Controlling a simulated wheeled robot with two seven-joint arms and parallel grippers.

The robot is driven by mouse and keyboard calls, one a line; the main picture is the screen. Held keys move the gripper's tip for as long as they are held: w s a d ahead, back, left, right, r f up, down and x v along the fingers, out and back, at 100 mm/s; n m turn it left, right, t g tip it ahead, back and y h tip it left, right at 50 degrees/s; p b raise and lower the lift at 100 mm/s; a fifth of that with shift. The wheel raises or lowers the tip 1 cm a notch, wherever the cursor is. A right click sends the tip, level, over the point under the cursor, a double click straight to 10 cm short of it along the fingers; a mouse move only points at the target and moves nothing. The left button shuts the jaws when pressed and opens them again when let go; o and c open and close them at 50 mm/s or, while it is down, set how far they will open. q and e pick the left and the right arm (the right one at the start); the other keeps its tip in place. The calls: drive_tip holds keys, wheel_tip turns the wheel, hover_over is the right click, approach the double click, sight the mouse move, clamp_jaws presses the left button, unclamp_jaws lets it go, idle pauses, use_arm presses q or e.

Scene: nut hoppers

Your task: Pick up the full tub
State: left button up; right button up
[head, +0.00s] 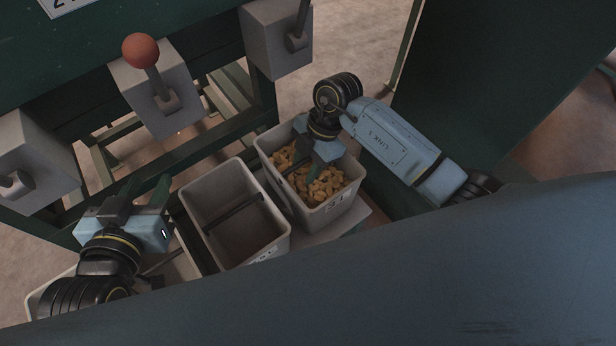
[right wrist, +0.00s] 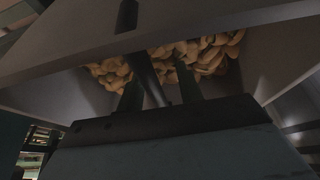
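The full tub (head: 338,207) is a pale grey bin holding tan, cashew-like nuts (head: 322,187), with a dark bar across its inside and a number on its front. My right gripper (head: 306,166) reaches down into this tub from above. In the right wrist view its two fingers (right wrist: 159,88) stand apart on either side of the dark bar (right wrist: 145,70), with the nuts behind them. It looks open around the bar, not clamped. My left gripper (head: 146,191) is open and empty, left of the middle tub.
An empty grey tub (head: 256,242) with a bar across it stands directly left of the full tub. Another tub (head: 38,298) is partly hidden at the lower left. Grey hopper boxes (head: 150,90), one with a red-ball lever (head: 141,50), hang on the green frame behind.

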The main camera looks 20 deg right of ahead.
drive_tip(key=shift+c, duration=0.5)
clamp_jaws()
idle(0.6)
drive_tip(key=shift+w+a+r, duration=0.1)
drive_tip(key=shift+r, duration=0.05)
